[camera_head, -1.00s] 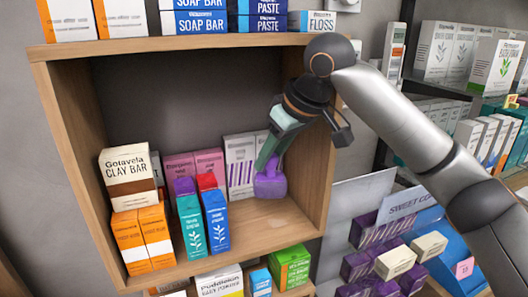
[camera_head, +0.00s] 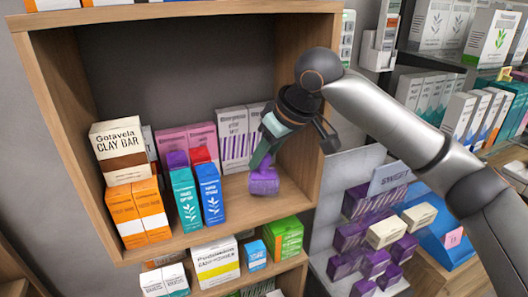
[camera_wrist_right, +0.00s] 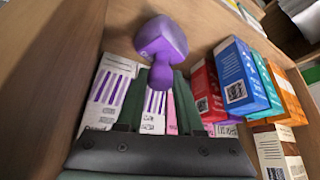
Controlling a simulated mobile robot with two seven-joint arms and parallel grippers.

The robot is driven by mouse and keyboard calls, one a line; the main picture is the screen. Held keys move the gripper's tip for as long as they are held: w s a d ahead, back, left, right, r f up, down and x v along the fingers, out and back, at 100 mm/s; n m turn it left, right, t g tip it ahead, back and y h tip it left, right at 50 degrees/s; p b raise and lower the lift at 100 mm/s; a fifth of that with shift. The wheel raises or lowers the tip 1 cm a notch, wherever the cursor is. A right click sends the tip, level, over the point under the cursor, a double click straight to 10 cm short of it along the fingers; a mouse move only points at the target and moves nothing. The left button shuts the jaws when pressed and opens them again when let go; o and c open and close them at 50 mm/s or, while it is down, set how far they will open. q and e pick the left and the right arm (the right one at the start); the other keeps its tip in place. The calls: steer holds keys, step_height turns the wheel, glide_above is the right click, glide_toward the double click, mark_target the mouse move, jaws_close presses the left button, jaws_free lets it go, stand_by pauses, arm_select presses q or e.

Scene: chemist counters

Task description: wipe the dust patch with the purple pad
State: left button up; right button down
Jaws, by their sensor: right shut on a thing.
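The purple pad (camera_head: 263,182) has a knob-like handle and is at the right end of the open wooden shelf compartment, near its floor. My right gripper (camera_head: 261,160) is shut on the pad's handle from above. In the right wrist view the pad (camera_wrist_right: 162,42) sticks out beyond the green fingers of the gripper (camera_wrist_right: 161,80). I cannot tell whether the pad touches the shelf board (camera_head: 240,208). I cannot make out a dust patch in either view; the pad and gripper may cover it. My left gripper is not in view.
Teal and blue boxes (camera_head: 210,193) stand left of the pad, with white-and-purple boxes (camera_head: 232,136) behind. Orange boxes and a clay bar box (camera_head: 121,150) fill the left end. The compartment's right wall (camera_head: 305,140) is close to my gripper. The front right board is bare.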

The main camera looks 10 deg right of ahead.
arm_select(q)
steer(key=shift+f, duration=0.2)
arm_select(e)
steer(key=shift+f, duration=0.9)
stand_by(0.3)
steer(key=shift+w+d+r, duration=0.1)
steer(key=shift+w+d, duration=0.05)
steer(key=shift+d, duration=0.45)
steer(key=shift+w+d, duration=0.1)
steer(key=shift+d, duration=0.45)
steer(key=shift+w+d+r, duration=0.15)
steer(key=shift+d+r, duration=0.1)
steer(key=shift+d, duration=0.25)
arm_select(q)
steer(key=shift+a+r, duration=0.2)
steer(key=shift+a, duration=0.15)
arm_select(e)
steer(key=shift+r, duration=0.2)
steer(key=shift+s+a, duration=0.2)
steer(key=shift+a, duration=0.85)
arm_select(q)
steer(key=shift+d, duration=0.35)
arm_select(e)
steer(key=shift+s+a+f, duration=0.15)
steer(key=shift+a+f, duration=0.05)
steer(key=shift+a, duration=0.3)
steer(key=shift+r, duration=0.1)
